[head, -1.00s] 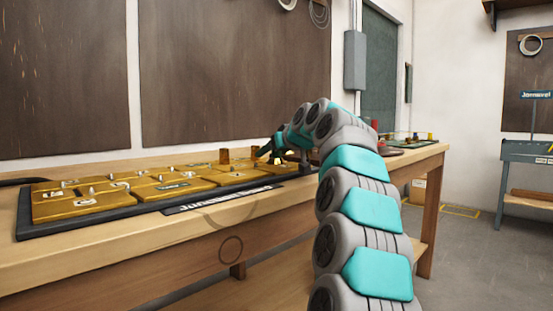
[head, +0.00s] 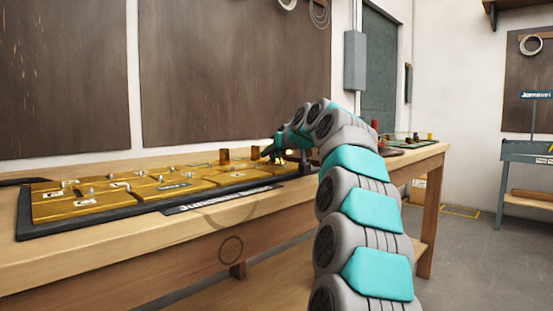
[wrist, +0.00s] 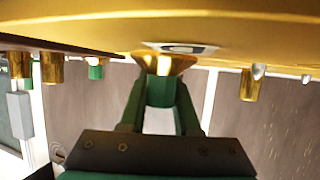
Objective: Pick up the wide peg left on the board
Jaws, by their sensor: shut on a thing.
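My gripper (wrist: 161,112) shows in the wrist view with its green fingers closed on the wide peg. The wide peg (wrist: 163,66) has a flared brass end and a green body between the fingers. Its flared end is close against the gold board (wrist: 110,22), beside a white label; I cannot tell whether they touch. In the head view my gripper (head: 268,153) is at the right part of the board (head: 90,207), and the held peg is mostly hidden there.
A brass peg (head: 224,157) stands on the board left of my gripper. The wrist view shows another brass peg (wrist: 247,86) to the right and several brass and green pieces to the left. The board lies on a wooden workbench (head: 130,241). Wall panels stand behind.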

